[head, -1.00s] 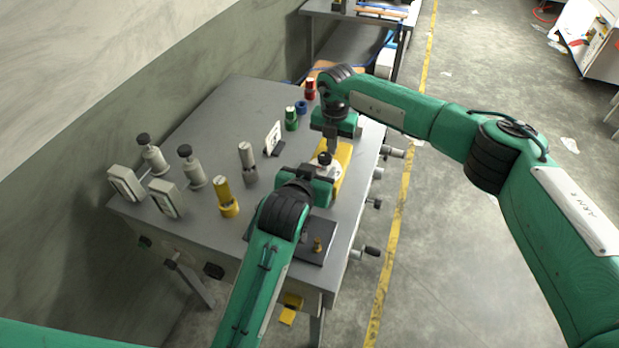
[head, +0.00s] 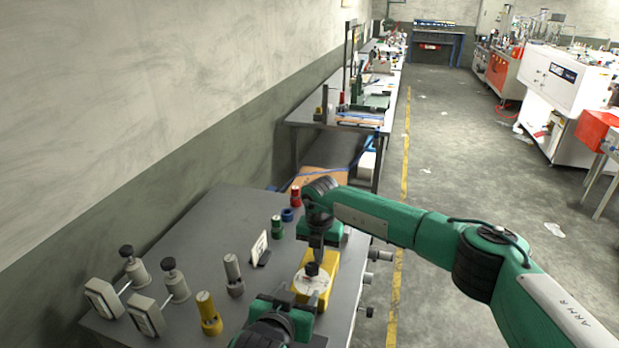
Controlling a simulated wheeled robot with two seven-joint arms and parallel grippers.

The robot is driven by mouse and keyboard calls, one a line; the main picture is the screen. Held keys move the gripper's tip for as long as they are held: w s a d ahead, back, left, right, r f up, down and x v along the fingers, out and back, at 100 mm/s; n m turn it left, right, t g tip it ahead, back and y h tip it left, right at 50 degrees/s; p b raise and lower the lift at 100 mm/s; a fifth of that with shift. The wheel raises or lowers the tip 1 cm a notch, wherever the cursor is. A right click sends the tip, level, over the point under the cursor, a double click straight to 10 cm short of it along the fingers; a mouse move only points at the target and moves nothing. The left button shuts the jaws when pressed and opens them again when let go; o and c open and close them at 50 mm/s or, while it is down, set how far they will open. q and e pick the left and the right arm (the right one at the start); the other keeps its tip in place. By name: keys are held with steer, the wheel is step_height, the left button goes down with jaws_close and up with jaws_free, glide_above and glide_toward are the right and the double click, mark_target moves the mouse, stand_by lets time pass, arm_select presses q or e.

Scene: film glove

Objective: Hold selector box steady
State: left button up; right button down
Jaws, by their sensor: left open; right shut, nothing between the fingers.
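The selector box (head: 329,265) is a yellow block near the right edge of the grey table. It carries a round pale dial plate (head: 304,288) with a black knob (head: 312,269) on top. My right gripper (head: 317,252) points down at the far part of the box, fingers shut with nothing between them; I cannot tell whether they touch it. My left gripper (head: 290,304) is at the near side of the dial plate, open, its fingers partly hidden by its own green body.
The grey table (head: 205,235) also holds a yellow cylinder (head: 209,314), a grey cylinder (head: 233,273), a green one (head: 276,228), a red one (head: 295,197), a blue ring (head: 287,215), a small white sign (head: 259,247) and two gauges (head: 103,297) (head: 146,316). Floor to the right is open.

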steer(key=shift+w+r, duration=0.2)
steer(key=shift+r, duration=0.2)
step_height(320, 180, up, 3)
steer(key=shift+s+r, duration=0.1)
steer(key=shift+r, duration=0.35)
steer(key=shift+r, duration=0.15)
steer(key=shift+r, duration=1.35)
steer(key=shift+r, duration=1.2)
steer(key=shift+r, duration=0.15)
